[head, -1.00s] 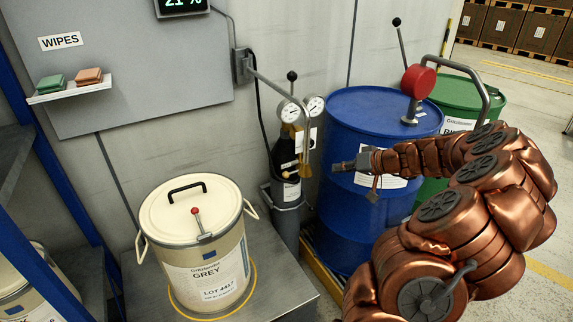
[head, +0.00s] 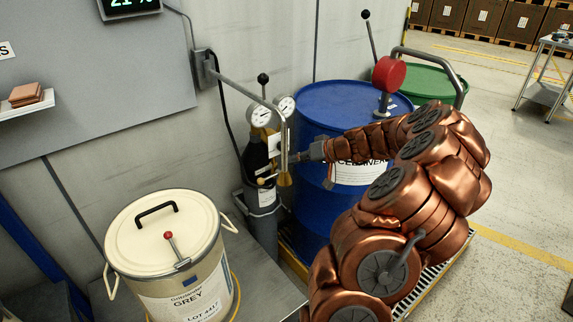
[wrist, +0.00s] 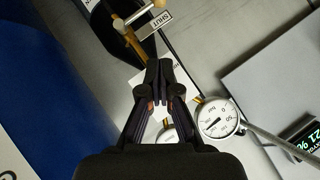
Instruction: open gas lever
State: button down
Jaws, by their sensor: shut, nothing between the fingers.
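The dark gas cylinder (head: 262,205) stands against the wall, left of the blue drum (head: 315,215), with two round gauges on top. In the wrist view a brass lever (wrist: 138,17) with a pale end lies at the top, beside a label reading SHUT (wrist: 162,20). In the head view a small brass part (head: 266,179) shows on the cylinder's front. My gripper (head: 294,158) is at the cylinder's right side, near the hanging grey pipe. Its fingertips (wrist: 158,66) are together and empty, below the lever in the wrist view and apart from it.
The grey pipe (head: 240,92) runs from the wall and bends down in front of the cylinder, ending in a brass cone (head: 285,179). A gauge (wrist: 215,118) sits right of my fingers in the wrist view. A cream GREY drum (head: 165,245) stands at front left.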

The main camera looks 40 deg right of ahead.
jog(key=p, duration=0.1)
send_over(268, 178)
jog(key=s+d, duration=0.1)
jog(key=s, duration=0.1)
notch_tip(268, 178, down, 5)
jog(key=a+f, duration=0.1)
jog(key=f, duration=0.1)
jog(key=shift+w+a+f+p, duration=0.2)
jog(key=shift+a+f+p, duration=0.15)
jog(key=shift+f+p, duration=0.05)
jog(key=shift+f, duration=0.1)
jog(key=shift+a+f+b, duration=0.1)
jog(key=shift+f+b, duration=0.05)
jog(key=shift+b, duration=0.75)
